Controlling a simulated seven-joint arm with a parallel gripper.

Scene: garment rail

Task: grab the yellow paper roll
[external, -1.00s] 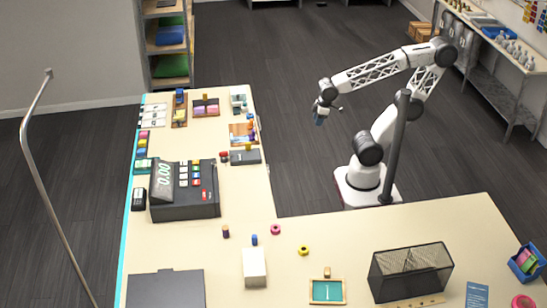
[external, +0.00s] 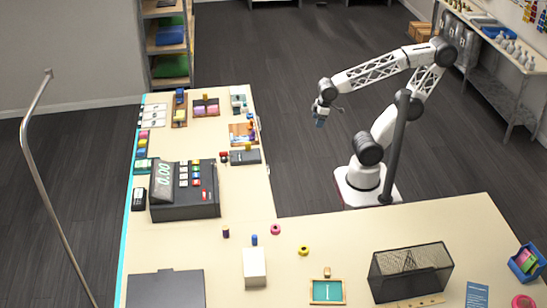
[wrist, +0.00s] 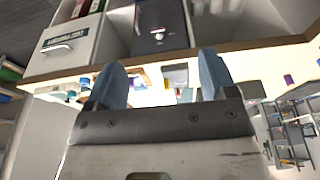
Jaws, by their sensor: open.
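A small yellow roll (external: 304,250), ring-shaped with a dark centre, lies on the front part of the cream counter (external: 380,226) in the external view. My gripper (external: 320,122) is raised beyond the counter's inner edge, far behind the roll and apart from it. In the wrist view my gripper (wrist: 164,80) shows two blue-grey fingers spread apart with nothing between them. The roll cannot be made out in the wrist view.
A pink ring (external: 275,229) and a blue-capped item (external: 254,240) lie near the roll. A white box (external: 254,268), a green-faced frame (external: 327,290) and a black mesh basket (external: 411,271) stand around it. A dark post (external: 396,148) rises beside my base.

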